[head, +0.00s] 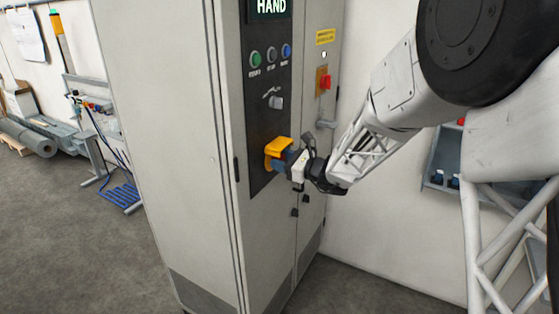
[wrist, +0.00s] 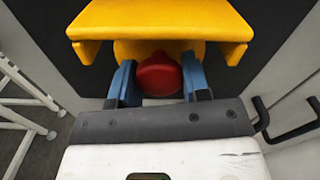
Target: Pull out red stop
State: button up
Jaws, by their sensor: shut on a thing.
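The red stop (wrist: 159,75) is a round red button under a yellow hood (wrist: 160,18), in the wrist view. The yellow hood also shows in the head view (head: 278,146), low on the dark panel of the cabinet. My gripper (wrist: 158,78) is at the button, with one blue finger on its left and one on its right. It is shut on the red button. In the head view my gripper (head: 284,160) reaches in from the right and hides the button.
The grey cabinet (head: 165,130) carries a dark panel with green, dark and blue buttons (head: 270,54), a selector knob (head: 276,102) and a HAND display (head: 270,6). A red switch (head: 325,82) and door handle (head: 326,124) are on its side. Open floor (head: 85,225) lies left.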

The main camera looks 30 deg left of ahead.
jog(key=shift+d, duration=0.7)
jog(key=o, duration=1.3)
jog(key=shift+d, duration=3.9)
jog(key=shift+d, duration=0.1)
